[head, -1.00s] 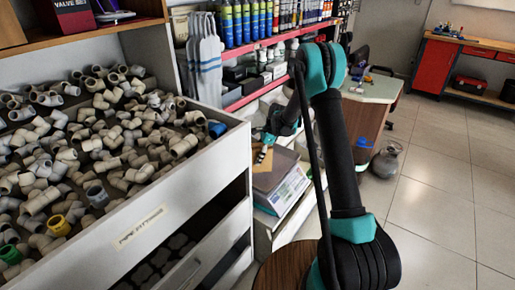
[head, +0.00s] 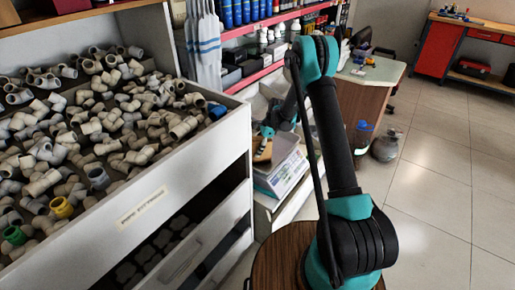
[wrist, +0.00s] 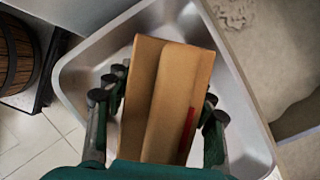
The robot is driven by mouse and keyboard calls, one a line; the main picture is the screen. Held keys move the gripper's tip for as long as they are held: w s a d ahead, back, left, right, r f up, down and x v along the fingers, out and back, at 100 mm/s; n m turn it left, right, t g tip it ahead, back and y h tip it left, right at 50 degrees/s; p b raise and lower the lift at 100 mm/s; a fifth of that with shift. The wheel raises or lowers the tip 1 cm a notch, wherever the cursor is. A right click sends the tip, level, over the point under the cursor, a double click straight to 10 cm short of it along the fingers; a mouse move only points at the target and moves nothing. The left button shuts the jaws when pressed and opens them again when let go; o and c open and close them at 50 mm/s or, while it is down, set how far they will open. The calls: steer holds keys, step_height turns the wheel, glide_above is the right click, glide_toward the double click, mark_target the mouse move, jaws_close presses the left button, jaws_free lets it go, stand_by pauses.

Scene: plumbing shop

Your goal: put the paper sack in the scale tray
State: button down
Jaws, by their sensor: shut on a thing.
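The paper sack (wrist: 165,95) is a tan folded packet with a red mark on its right side. My gripper (wrist: 161,98) is shut on it, with dark fingers on both sides. The scale tray (wrist: 85,75) is a shiny metal pan with raised rims, behind and around the sack in the wrist view. I cannot tell whether the sack touches the tray floor. In the head view my gripper (head: 266,133) and the sack (head: 262,151) are at the left part of the scale (head: 285,172). The sack hides the middle of the tray.
A cabinet of pipe fittings (head: 185,165) stands left of the scale. Shelves with bottles (head: 245,15) are behind it. A wooden barrel (wrist: 15,55) shows at the wrist view's left. Open tiled floor lies further right.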

steer(key=c, duration=0.6)
jaws_free()
steer(key=v, duration=1.1)
steer(key=shift+d+r, duration=0.1)
steer(key=shift+r, duration=0.3)
steer(key=shift+s+d+r, duration=0.1)
steer(key=shift+d+r, duration=0.05)
steer(key=shift+r, duration=0.1)
steer(key=s+d+r+n+t+h, duration=0.1)
steer(key=s+d+r+n, duration=0.35)
steer(key=s, duration=0.35)
steer(key=s+d+r+n+t+h, duration=0.1)
steer(key=s+d+r+n+t, duration=0.15)
steer(key=s+d+r, duration=0.45)
steer(key=s+d+f+n, duration=0.1)
steer(key=s+d+n, duration=0.1)
steer(key=s, duration=0.5)
steer(key=s+d+f+n+t+h, duration=0.1)
steer(key=s+n, duration=0.3)
steer(key=s, duration=0.4)
steer(key=s+d+f+n+h, duration=0.1)
steer(key=s+d+n, duration=0.1)
steer(key=s+d, duration=0.2)
steer(key=shift+s+f+n+t, duration=0.15)
steer(key=shift+s+n+t, duration=0.25)
steer(key=shift+s, duration=1.5)
